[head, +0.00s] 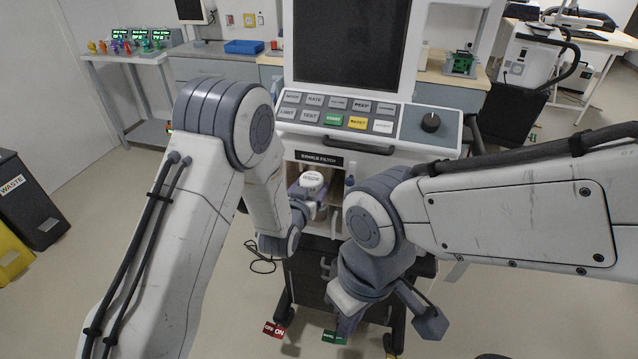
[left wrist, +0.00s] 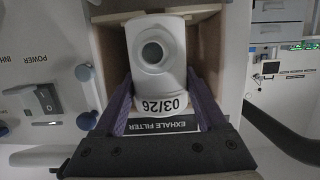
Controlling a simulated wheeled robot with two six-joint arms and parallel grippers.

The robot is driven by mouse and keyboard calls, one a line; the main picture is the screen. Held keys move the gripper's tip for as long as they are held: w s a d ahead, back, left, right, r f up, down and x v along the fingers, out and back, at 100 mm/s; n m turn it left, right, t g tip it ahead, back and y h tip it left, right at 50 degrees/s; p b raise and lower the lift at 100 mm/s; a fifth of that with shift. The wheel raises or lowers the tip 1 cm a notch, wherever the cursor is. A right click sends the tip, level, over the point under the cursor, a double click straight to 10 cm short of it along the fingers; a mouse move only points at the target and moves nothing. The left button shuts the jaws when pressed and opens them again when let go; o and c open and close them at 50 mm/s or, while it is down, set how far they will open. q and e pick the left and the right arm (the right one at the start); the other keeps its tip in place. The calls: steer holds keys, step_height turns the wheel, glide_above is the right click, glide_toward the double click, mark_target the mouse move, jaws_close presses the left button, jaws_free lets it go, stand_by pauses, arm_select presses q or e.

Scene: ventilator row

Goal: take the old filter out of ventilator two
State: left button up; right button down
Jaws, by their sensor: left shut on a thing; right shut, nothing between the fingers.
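The ventilator (head: 290,140) stands in front of me, with an open filter bay below its button panel. The old filter (head: 313,180), a white canister, is in the bay in the head view. In the left wrist view the filter (left wrist: 158,75) shows a round port and the mark "03/26". My left gripper (head: 303,200) has its purple fingers (left wrist: 160,105) on both sides of the filter and is shut on it. The filter's far end is hidden. My right gripper (head: 345,322) is shut and empty, low in front of the ventilator.
A black bin marked WASTE (head: 25,200) and a yellow bin (head: 12,258) stand at the far left. A side table (head: 110,57) with small coloured items is at the back left. A blue tray (head: 244,47) lies on the counter. The floor between bins and ventilator is largely clear.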

arm_select(q)
steer(key=f+b+v, duration=0.1)
steer(key=v, duration=0.6)
steer(key=shift+s+f, duration=0.2)
steer(key=shift+f, duration=0.15)
